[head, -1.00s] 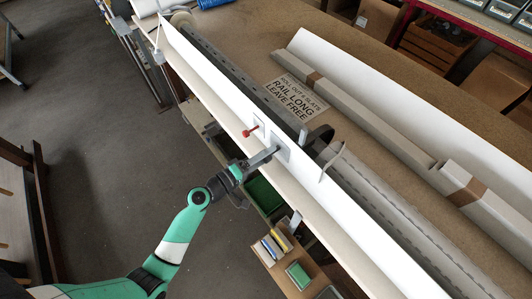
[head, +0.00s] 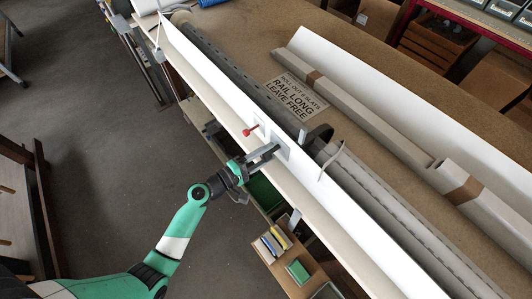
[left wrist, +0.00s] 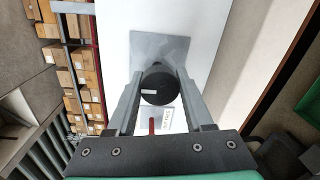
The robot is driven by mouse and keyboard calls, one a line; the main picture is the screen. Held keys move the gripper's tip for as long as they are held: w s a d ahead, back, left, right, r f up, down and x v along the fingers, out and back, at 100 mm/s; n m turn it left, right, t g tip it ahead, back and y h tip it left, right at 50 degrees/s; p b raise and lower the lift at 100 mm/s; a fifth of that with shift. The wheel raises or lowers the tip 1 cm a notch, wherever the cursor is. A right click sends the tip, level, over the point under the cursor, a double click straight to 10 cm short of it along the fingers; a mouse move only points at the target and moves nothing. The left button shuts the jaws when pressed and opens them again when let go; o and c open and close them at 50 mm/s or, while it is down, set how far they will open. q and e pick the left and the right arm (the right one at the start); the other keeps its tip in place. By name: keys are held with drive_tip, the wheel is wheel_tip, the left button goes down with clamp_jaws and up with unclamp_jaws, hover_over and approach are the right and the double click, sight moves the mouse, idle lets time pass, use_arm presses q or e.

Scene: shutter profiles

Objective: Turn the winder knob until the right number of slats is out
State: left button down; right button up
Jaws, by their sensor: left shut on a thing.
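My left gripper (head: 272,151) is at the white panel (head: 232,98) along the bench front. In the left wrist view its fingers (left wrist: 160,92) are shut on the round black winder knob (left wrist: 160,85), which stands out from a grey plate (left wrist: 158,48). A long grey roller (head: 235,65) lies behind the panel, and grey slats (head: 390,205) stretch to its right. A sign (head: 291,96) on the bench reads "ROLL OUT", a number too small to read surely, "SLATS", "RAIL LONG", "LEAVE FREE". My right gripper is not in view.
A red lever (head: 250,131) sticks out of the panel just left of the knob. Long cartons (head: 385,130) lie farther back on the bench. A small shelf with coloured boxes (head: 298,270) stands below the front edge. The floor at left is open.

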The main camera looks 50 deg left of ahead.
use_arm(q)
drive_tip(key=shift+r, duration=0.3)
drive_tip(key=c, duration=0.7)
unclamp_jaws()
drive_tip(key=o, duration=0.4)
drive_tip(key=shift+f, duration=0.15)
drive_tip(key=s, duration=0.7)
drive_tip(key=s+a, duration=0.1)
drive_tip(key=s, duration=0.3)
drive_tip(key=shift+s+a+r, duration=0.1)
drive_tip(key=shift+s+r, duration=0.2)
